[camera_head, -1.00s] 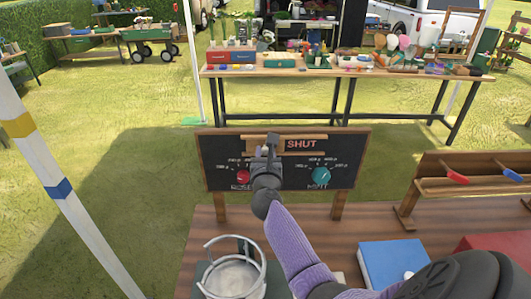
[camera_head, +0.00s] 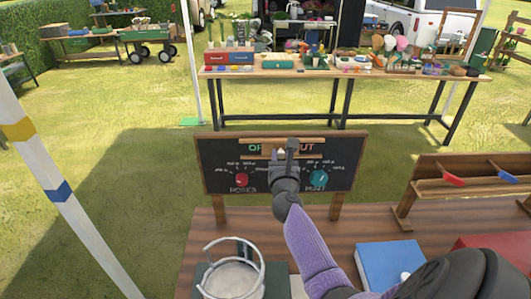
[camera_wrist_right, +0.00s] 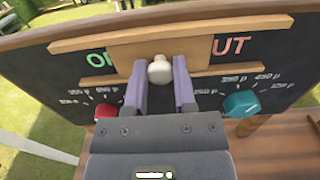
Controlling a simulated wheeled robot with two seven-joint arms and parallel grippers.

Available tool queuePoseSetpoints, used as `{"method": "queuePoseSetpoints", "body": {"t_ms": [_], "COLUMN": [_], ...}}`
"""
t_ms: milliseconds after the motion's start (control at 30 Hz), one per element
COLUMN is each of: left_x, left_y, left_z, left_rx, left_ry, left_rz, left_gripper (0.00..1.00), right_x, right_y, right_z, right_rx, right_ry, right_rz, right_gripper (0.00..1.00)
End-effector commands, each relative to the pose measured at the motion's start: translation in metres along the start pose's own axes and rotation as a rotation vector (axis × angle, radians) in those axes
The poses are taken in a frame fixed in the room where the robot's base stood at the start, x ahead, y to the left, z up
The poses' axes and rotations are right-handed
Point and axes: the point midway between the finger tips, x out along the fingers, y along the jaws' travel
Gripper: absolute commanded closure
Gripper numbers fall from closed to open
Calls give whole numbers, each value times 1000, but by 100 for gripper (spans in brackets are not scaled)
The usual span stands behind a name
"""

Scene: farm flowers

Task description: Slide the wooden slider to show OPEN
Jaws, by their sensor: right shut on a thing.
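The wooden slider (camera_wrist_right: 143,58) sits between two wooden rails on the black board (camera_head: 211,178). In the right wrist view it covers the middle of the sign, with part of the green OPEN letters showing to its left and "UT" of SHUT in red to its right. My right gripper (camera_wrist_right: 160,82) is shut on the slider's pale round knob (camera_wrist_right: 160,69). In the head view the right gripper (camera_head: 283,156) and its wrist hide most of the slider. My left gripper is not in view.
A red dial (camera_head: 241,180) and a teal dial (camera_head: 318,177) are on the board below the rails. On the wooden table in front are a metal-ringed holder (camera_head: 233,278) and a blue box (camera_head: 388,265). A rack with red and blue pegs (camera_head: 470,181) stands at right.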

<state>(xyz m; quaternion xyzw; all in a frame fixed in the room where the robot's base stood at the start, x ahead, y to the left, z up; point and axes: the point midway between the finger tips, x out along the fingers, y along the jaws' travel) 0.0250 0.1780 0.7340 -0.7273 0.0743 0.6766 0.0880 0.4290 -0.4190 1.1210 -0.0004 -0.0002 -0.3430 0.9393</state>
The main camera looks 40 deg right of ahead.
Motion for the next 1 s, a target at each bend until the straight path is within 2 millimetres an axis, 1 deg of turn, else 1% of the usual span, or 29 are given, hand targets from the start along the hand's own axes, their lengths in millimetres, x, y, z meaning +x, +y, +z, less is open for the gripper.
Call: {"method": "queuePoseSetpoints", "body": {"t_ms": [33,100,200,333,600,633,667,700,767,800,1000], "left_x": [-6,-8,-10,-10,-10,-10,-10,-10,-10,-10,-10], "left_y": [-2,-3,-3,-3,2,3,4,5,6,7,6], "left_z": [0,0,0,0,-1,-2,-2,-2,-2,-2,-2], "left_rx": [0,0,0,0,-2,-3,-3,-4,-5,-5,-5], "left_ry": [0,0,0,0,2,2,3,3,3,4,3], "left_rz": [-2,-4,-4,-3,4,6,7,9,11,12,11], "left_gripper": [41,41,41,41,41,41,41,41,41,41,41], "right_x": [-1,-1,-1,-1,-1,-1,-1,-1,0,0,0], "right_y": [-13,-29,-46,-56,-58,-58,-58,-58,-57,-57,-57], "right_z": [1,0,0,-1,-1,-1,-1,-1,-1,-1,0], "right_rx": [-2,-3,-2,0,-1,-1,-1,-1,-1,-1,0], "right_ry": [5,5,4,3,3,4,4,3,3,3,1], "right_rz": [-3,-2,-2,-1,-3,-3,-3,-3,-3,-2,-1], "right_gripper": [100,100,100,100,100,64,58,50,37,31,31]}}
